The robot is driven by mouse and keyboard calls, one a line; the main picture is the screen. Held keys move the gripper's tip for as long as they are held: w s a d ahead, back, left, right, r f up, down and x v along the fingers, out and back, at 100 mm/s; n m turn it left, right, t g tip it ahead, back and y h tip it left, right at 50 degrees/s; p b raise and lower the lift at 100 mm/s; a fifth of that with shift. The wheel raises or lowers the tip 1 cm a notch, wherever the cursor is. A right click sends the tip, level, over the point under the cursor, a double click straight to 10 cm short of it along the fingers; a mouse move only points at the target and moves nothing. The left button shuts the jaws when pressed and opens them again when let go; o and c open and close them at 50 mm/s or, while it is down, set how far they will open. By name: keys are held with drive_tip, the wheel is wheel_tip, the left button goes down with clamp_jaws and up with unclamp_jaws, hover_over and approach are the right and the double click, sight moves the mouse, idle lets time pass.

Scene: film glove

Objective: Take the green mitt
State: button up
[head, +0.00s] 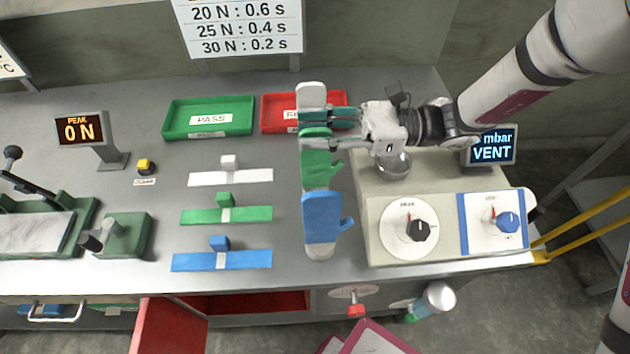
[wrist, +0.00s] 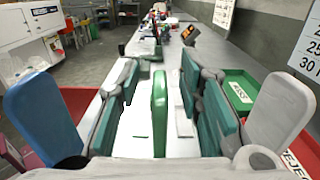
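The green mitt (head: 318,170) stands on the bench between a pale grey mitt (head: 312,95) behind it and a blue mitt (head: 322,215) in front. My gripper (head: 308,128) reaches in from the right at the green mitt, and its fingers hide part of it. In the wrist view the green mitt (wrist: 160,110) shows edge-on between the teal finger pads of my gripper (wrist: 160,80). A gap shows on both sides of it, so the gripper is open and not pressed on it. The blue mitt (wrist: 45,115) is left, the grey mitt (wrist: 280,112) right.
A green PASS tray (head: 208,133) and a red tray (head: 275,125) lie at the back. White, green and blue strips (head: 228,214) lie left of the mitts. A dial box (head: 455,235) stands right, under my arm. A red drawer (head: 255,303) is open at the front.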

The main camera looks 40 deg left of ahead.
clamp_jaws()
drive_tip(key=shift+r, duration=0.15)
